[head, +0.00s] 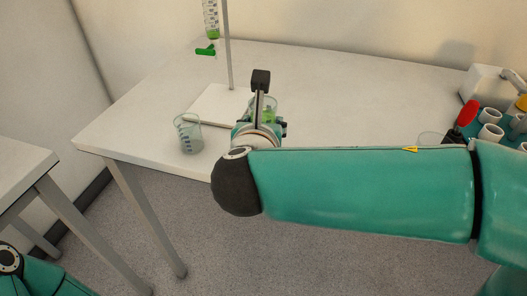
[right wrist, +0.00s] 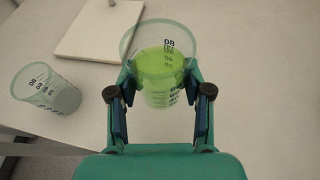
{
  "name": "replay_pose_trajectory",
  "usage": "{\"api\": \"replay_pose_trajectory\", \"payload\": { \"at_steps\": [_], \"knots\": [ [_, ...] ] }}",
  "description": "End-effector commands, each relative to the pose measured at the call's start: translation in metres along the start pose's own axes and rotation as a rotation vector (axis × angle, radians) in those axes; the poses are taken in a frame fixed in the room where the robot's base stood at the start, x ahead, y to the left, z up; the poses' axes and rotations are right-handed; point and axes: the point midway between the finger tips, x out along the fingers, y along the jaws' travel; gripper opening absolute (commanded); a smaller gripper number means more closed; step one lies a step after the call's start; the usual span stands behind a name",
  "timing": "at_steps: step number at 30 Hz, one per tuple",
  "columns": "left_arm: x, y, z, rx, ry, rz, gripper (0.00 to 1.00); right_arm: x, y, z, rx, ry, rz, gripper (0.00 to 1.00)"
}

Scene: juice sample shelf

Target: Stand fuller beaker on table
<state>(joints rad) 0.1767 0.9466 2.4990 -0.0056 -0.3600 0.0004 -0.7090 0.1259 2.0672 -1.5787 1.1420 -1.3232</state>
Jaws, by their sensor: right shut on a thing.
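A clear beaker with green juice (right wrist: 158,65) is between the two fingers of my right gripper (right wrist: 158,95) in the right wrist view. The gripper is shut on its sides, and the beaker looks upright. In the head view the beaker (head: 270,103) is partly hidden behind my right gripper (head: 262,115). I cannot tell whether its base touches the table. A second beaker (head: 188,133) stands on the table (head: 330,85) near its front left edge; it looks empty or nearly so, and also shows in the right wrist view (right wrist: 45,88). My left gripper is out of view.
A stand with a white base plate (head: 210,103) and a graduated tube (head: 211,20) is behind the beakers. The table's back middle is clear.

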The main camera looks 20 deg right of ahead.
Motion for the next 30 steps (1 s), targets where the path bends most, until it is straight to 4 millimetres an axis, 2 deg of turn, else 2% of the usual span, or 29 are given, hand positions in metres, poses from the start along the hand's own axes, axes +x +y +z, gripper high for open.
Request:
{"api": "replay_pose_trajectory", "payload": {
  "at_steps": [5,14,24,25,29,30],
  "knots": [
    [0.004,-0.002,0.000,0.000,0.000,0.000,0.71,0.005,0.001,-0.012,0.000,-0.001,0.001,0.11],
    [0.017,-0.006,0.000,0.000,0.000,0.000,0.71,0.020,0.001,-0.047,-0.001,0.001,0.001,0.11],
    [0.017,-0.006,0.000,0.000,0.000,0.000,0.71,0.021,0.001,-0.050,0.001,-0.001,0.003,0.11],
    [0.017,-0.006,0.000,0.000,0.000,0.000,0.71,0.021,0.001,-0.050,0.000,0.000,0.002,0.53],
    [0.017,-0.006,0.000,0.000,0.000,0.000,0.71,0.020,0.001,-0.049,0.000,0.000,0.002,0.75],
    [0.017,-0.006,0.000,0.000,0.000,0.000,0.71,0.020,0.001,-0.049,0.000,0.000,0.002,0.75]
  ]
}}
